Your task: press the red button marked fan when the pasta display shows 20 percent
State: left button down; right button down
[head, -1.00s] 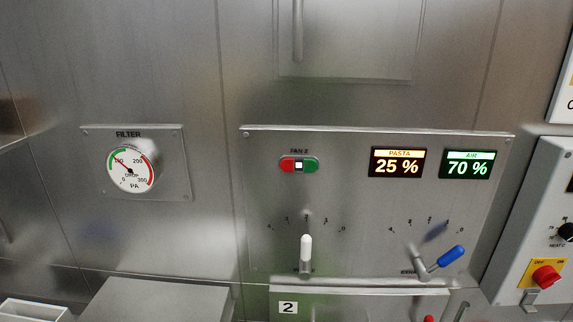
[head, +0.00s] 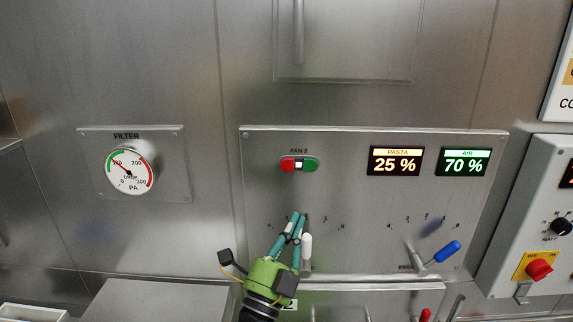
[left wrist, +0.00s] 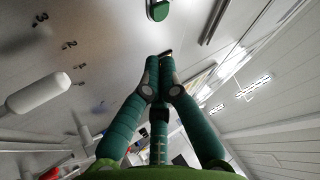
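The red button (head: 287,164) is the left half of a red and green switch under the label FAN 2 on the steel panel. The pasta display (head: 396,161) reads 25 %. My left gripper (head: 300,217) is in front of the panel, below the switch and beside the white lever, apart from the button. Its two teal fingers come together at the tips with nothing between them. In the left wrist view the fingertips (left wrist: 159,58) are together, and part of the green button (left wrist: 158,10) shows at the top edge. My right gripper is not in view.
A white-handled lever (head: 307,246) stands just right of my left gripper; it also shows in the left wrist view (left wrist: 38,93). A blue-handled lever (head: 447,251) is further right. The air display (head: 464,161) reads 70 %. A filter gauge (head: 130,170) is at left.

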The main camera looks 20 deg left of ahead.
aim_at(287, 165)
pick_arm(q)
notch_tip(287, 165, up, 6)
jog(key=s+a+t, duration=0.1)
jog(key=s+t, duration=0.1)
jog(key=shift+s+r+m+y, duration=0.25)
jog(key=shift+s+m+y, duration=0.05)
jog(key=shift+s, duration=0.1)
jog(key=shift+w, duration=0.1)
jog(key=shift+w+a+b, duration=0.4)
jog(key=shift+w+b, duration=0.1)
jog(key=shift+w, duration=0.9)
jog(key=shift+w+a+b, duration=0.4)
jog(key=shift+w+b, duration=0.1)
jog(key=shift+w, duration=0.9)
jog(key=shift+w+a+b, duration=0.4)
jog(key=shift+w+b, duration=0.1)
jog(key=shift+w, duration=0.9)
jog(key=shift+w+a, duration=0.1)
jog(key=shift+w, duration=0.3)
